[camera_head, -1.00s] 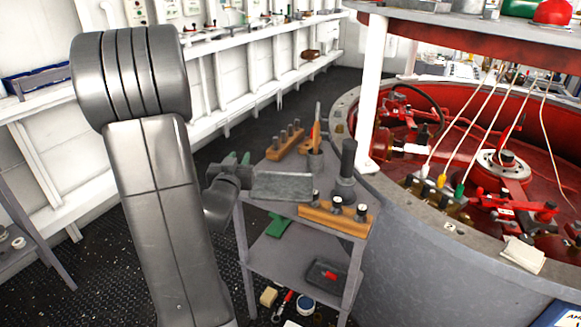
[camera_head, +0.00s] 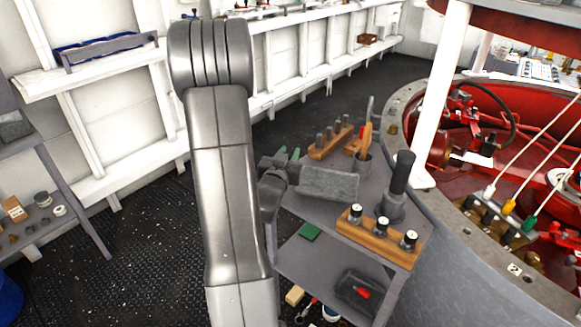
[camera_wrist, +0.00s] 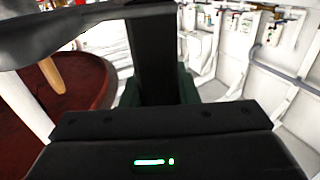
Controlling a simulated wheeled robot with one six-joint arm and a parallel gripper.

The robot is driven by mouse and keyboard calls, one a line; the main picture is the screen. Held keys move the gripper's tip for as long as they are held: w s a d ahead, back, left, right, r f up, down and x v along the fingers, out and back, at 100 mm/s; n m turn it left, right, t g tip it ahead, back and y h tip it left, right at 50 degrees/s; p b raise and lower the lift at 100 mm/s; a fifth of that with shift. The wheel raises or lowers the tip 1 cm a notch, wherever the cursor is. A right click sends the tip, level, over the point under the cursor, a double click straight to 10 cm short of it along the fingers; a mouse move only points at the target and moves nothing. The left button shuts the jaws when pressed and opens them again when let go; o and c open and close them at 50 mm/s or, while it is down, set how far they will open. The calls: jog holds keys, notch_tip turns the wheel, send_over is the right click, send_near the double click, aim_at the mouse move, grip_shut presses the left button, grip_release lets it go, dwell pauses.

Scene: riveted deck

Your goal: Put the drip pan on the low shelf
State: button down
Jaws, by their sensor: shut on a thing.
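The drip pan (camera_head: 328,184) is a flat grey rectangular tray. It is held slightly tilted at the left side of the grey cart's top; I cannot tell whether it touches the top. In the wrist view the pan (camera_wrist: 60,35) crosses the upper left as a grey band at the dark fingers (camera_wrist: 155,60). The cart's low shelf (camera_head: 322,262) is below, partly hidden by my arm. It bears a green pad (camera_head: 310,231) and a dark tray (camera_head: 358,288) with a red item.
A round red-lined well (camera_head: 500,130) stands right. Open deck (camera_head: 150,235) lies left.

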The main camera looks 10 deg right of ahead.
jog(key=shift+f, duration=2)
jog(key=shift+f+b, duration=0.25)
jog(key=shift+b, duration=0.1)
jog(key=c, duration=1.1)
grip_release()
jog(key=shift+r, duration=0.1)
